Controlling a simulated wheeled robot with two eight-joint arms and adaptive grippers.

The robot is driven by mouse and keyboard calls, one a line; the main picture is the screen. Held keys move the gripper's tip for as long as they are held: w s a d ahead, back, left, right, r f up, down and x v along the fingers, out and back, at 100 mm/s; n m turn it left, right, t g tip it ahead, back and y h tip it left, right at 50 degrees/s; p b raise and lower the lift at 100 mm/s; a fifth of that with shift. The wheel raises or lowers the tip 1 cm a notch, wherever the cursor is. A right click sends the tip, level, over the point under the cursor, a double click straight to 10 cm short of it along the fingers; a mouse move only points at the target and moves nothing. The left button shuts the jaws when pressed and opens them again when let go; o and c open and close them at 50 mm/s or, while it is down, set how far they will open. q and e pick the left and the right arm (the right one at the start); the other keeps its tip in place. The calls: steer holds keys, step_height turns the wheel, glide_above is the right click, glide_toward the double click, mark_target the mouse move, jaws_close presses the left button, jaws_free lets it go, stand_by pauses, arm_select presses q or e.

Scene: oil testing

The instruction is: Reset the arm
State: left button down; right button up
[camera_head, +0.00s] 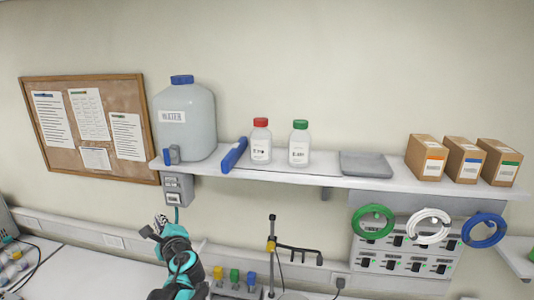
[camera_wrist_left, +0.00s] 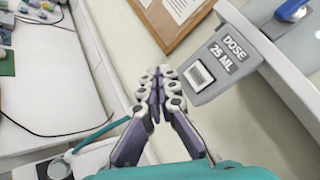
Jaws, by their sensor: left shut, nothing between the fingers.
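My left gripper (camera_head: 156,226) is at the lower left middle of the head view, below the shelf and just left of and below the grey dose box (camera_head: 178,188). In the left wrist view its fingers (camera_wrist_left: 158,85) are closed together with nothing between them. The dose box, labelled "DOSE 25 ML", shows beyond and to the right of the fingers in the left wrist view (camera_wrist_left: 220,60); the fingertips appear apart from it. My right gripper is in neither view.
The shelf (camera_head: 330,180) holds a water jug (camera_head: 186,120), a red-capped bottle (camera_head: 261,142), a green-capped bottle (camera_head: 299,145), a grey tray (camera_head: 366,165) and boxes (camera_head: 426,158). Below are coloured-top vials (camera_head: 234,276), a stand (camera_head: 272,250) and hanging coils (camera_head: 373,221).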

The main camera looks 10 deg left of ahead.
arm_select(q)
steer(key=s+d+f+n+g+h+b, duration=0.2)
steer(key=s+d+f+n+b, duration=0.3)
steer(key=f, duration=1)
steer(key=s+d+f+n+g+h+b, duration=0.1)
steer(key=s+d+f+n+h+b, duration=0.4)
steer(key=s+d+f+b, duration=0.3)
steer(key=s+d+f+n+g+h+b, duration=0.2)
steer(key=s+d+f+n+h+b, duration=0.2)
steer(key=s+f+b, duration=0.9)
steer(key=d+f+n+b, duration=0.2)
steer(key=d+f+n, duration=0.1)
steer(key=f, duration=0.6)
steer(key=shift+d+f+g+b, duration=0.25)
steer(key=shift+d+g+b, duration=0.05)
steer(key=shift+b, duration=0.05)
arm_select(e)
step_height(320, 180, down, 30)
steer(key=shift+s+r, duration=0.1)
